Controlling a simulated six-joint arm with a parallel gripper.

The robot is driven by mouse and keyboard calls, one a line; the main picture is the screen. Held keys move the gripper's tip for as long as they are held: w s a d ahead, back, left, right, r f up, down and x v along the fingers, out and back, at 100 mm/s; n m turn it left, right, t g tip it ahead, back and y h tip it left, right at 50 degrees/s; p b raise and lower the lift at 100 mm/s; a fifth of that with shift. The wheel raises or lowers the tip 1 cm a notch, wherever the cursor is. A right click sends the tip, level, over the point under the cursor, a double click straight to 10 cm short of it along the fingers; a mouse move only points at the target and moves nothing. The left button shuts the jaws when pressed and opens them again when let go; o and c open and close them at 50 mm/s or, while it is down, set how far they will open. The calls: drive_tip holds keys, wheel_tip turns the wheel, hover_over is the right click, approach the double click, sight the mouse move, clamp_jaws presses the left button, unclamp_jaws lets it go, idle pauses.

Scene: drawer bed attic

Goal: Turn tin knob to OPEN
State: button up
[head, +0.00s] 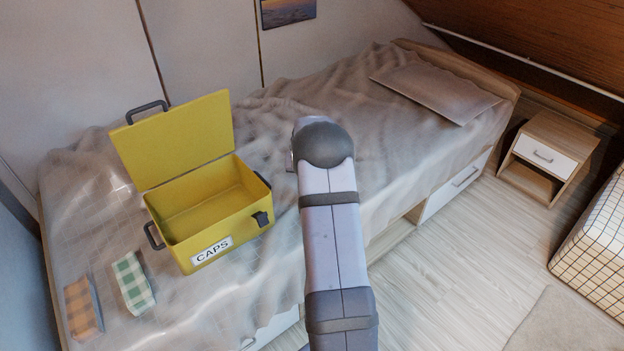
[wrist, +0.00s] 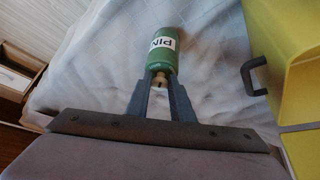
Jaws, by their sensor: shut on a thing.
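A green cylinder with a white lettered label (wrist: 162,48), which may be the tin, lies ahead of my gripper (wrist: 160,79) in the wrist view. A small tan knob (wrist: 160,77) sticks out of its near end. My gripper's two dark fingers are shut on this knob, one on each side. The label's lettering appears turned and I cannot read it surely. I see no OPEN mark or pointer. In the head view my arm hides the fingers, the cylinder and the knob.
A yellow box labelled CAPS (head: 213,254) stands on the bed with its lid raised; its side also shows in the wrist view (wrist: 300,95). An orange checked block (head: 82,308) and a green checked block (head: 131,283) lie left of it. A pillow (head: 436,87) lies at the far end.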

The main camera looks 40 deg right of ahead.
drive_tip(key=shift+s+f+m+g+h+b, duration=0.2)
drive_tip(key=shift+m+b, duration=0.35)
drive_tip(key=shift+b, duration=0.95)
drive_tip(key=shift+f+m+g+h+b, duration=0.1)
drive_tip(key=shift+m+g+b, duration=0.35)
drive_tip(key=shift+b, duration=1)
drive_tip(key=shift+m+g+h+b, duration=0.35)
drive_tip(key=shift+m+b, duration=0.85)
drive_tip(key=shift+b, duration=0.25)
drive_tip(key=shift+a+m, duration=0.1)
drive_tip(key=shift+m, duration=0.3)
drive_tip(key=shift+g, duration=0.3)
drive_tip(key=shift+w+m, duration=0.1)
drive_tip(key=shift+m, duration=0.5)
drive_tip(key=shift+r+m+g, duration=0.1)
drive_tip(key=shift+m+g, duration=0.5)
drive_tip(key=shift+m, duration=0.3)
drive_tip(key=shift+m+g+p, duration=0.8)
drive_tip(key=shift+m+p, duration=0.7)
drive_tip(key=shift+p, duration=0.2)
